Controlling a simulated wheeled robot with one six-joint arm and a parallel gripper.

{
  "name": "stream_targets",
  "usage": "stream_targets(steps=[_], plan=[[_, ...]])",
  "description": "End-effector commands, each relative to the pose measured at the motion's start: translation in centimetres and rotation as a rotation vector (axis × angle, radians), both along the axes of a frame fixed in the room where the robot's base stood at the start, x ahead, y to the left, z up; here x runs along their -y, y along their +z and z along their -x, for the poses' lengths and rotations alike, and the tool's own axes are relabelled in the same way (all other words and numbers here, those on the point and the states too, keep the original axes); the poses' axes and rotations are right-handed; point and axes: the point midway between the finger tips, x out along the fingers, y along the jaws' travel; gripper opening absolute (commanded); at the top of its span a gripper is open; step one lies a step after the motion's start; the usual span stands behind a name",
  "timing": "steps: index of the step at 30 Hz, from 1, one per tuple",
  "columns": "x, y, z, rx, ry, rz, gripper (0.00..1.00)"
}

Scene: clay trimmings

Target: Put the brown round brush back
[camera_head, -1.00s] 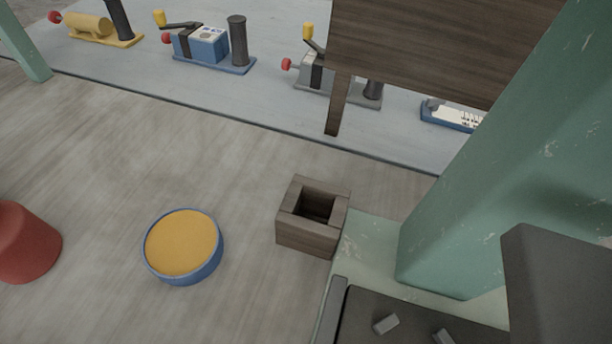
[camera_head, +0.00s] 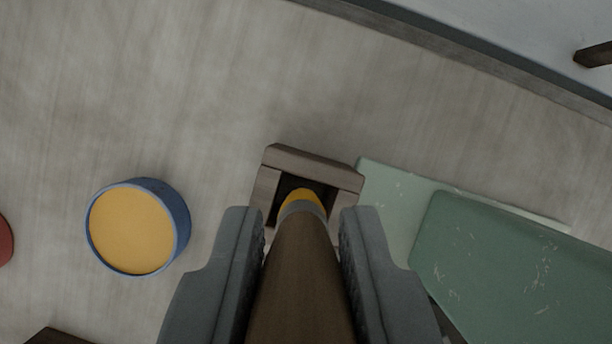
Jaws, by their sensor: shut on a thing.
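My gripper (camera_head: 305,230) is shut on the brown round brush (camera_head: 302,275), with one grey finger on each side of its brown handle. Beyond the fingers the brush has a grey collar and a yellow end. The yellow end lies over the dark opening of a square wooden holder (camera_head: 312,160). I cannot tell whether the end is inside the opening or above it. The near side of the holder is hidden behind the brush and fingers.
A round blue tub with a yellow top (camera_head: 132,229) stands left of the holder. A green post (camera_head: 500,265) on a pale green base (camera_head: 395,190) stands close on the right. A red thing (camera_head: 4,240) is at the left edge. The tabletop (camera_head: 180,80) beyond the holder is clear.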

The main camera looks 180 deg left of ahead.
Motion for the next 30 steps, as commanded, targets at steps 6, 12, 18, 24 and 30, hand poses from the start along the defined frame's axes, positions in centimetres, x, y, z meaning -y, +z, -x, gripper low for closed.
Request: stream_targets(steps=[6, 12, 18, 24, 30], plan=[[0.0, -1.5, 0.0, 0.000, 0.000, 0.000, 0.00], [0.0, -3.8, 0.0, -0.001, 0.000, 0.000, 0.00], [0.0, -5.0, 0.0, 0.001, 0.000, 0.000, 0.00], [0.0, -5.1, 0.0, 0.001, 0.000, 0.000, 0.00], [0.0, -5.3, 0.0, 0.001, 0.000, 0.000, 0.40]])
